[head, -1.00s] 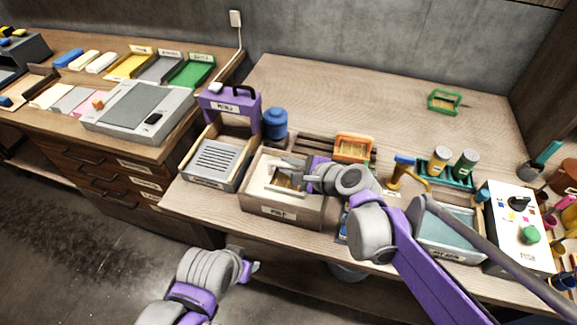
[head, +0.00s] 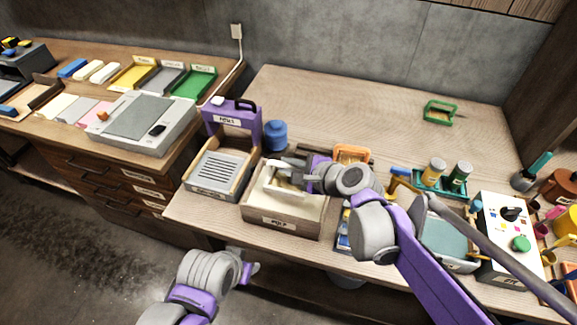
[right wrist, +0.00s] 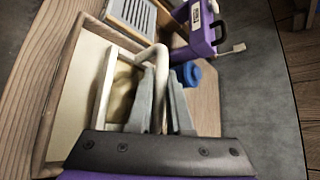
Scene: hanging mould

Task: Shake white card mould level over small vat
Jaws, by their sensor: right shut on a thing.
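The white card mould (head: 288,194) is over the opening of the small wooden vat (head: 305,225), whose front label seems to read PULP. My right gripper (head: 284,168) is shut on the mould's handle at its back side. In the right wrist view the fingers (right wrist: 160,105) close around the white handle, and the mould (right wrist: 103,88) shows a tan patch inside its frame.
A grey slatted tray (head: 214,172) and purple stand (head: 232,122) are left of the vat, with a blue jar (head: 275,136) behind. An orange mould (head: 352,153) is at the right. A larger vat (head: 447,243) and control box (head: 510,230) stand farther right.

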